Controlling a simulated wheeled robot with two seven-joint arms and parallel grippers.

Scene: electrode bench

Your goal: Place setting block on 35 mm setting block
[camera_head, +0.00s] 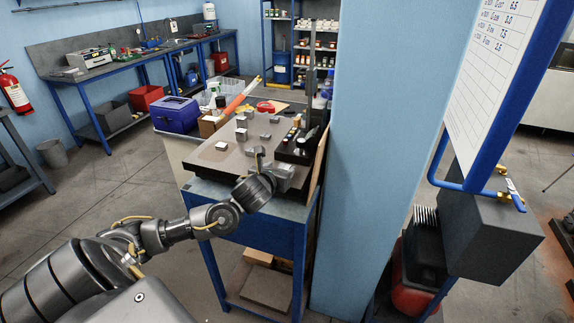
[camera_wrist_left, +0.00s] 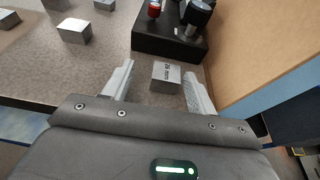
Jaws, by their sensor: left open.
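My left gripper (camera_head: 281,166) reaches over the right front part of the grey bench plate. In the left wrist view its two fingers (camera_wrist_left: 158,72) are spread apart. A grey metal setting block (camera_wrist_left: 165,77) with dark markings on its face sits between the fingers, with gaps on both sides. The markings are too small to read surely. Other plain metal blocks stand on the plate, one nearer (camera_head: 221,146) and one taller (camera_head: 242,121). Which block is the 35 mm one cannot be told. My right gripper is in neither view.
A black stand (camera_wrist_left: 170,36) with red and black knobs is just beyond the block. A wooden panel (camera_wrist_left: 262,50) rises at the right. A blue box (camera_head: 176,114) stands at the bench's left. The plate's left front is mostly clear.

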